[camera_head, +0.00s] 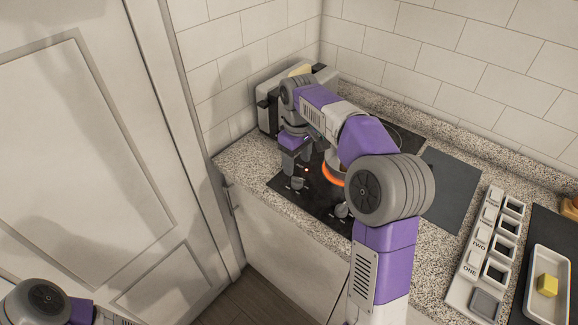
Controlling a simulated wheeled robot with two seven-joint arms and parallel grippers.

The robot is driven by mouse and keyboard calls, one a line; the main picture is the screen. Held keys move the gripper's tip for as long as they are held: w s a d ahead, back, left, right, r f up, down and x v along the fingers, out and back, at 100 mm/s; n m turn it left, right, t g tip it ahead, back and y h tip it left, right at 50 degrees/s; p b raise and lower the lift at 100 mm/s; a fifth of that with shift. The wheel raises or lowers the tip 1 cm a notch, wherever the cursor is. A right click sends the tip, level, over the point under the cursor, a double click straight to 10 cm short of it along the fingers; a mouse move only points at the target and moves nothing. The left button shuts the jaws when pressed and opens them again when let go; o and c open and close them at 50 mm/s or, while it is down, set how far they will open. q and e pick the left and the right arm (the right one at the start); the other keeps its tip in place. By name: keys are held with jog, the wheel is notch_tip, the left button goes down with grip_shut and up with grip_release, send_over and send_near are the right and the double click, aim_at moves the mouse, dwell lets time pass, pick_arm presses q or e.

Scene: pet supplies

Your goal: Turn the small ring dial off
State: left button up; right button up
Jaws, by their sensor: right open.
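A black cooktop (323,200) is set in the speckled counter. An orange ring (331,177) glows on it, partly hidden by my right arm. Two grey dials show at its front edge: a left dial (297,183) and a right dial (342,210). Their labels are too small to read, so I cannot tell which is the small ring's. A small red light (306,170) shows near the left dial. My right gripper (295,171) is open and points down, just behind and above the left dial. I cannot tell whether it touches the dial. My left gripper is out of view.
A toaster-like appliance (267,105) stands in the back corner. A dark grey board (450,185) lies right of the cooktop. A labelled white tray (466,268) and a white dish (536,304) with a yellow block (547,284) are at the right. A tall door (75,150) is on the left.

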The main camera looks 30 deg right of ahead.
aim_at(297, 178)
jog(key=f, duration=0.2)
jog(key=f+b, duration=0.2)
jog(key=f, duration=0.1)
jog(key=shift+s+f, duration=0.3)
jog(key=shift+f, duration=0.05)
jog(key=shift+f+b, duration=0.35)
jog(key=shift+f, duration=0.25)
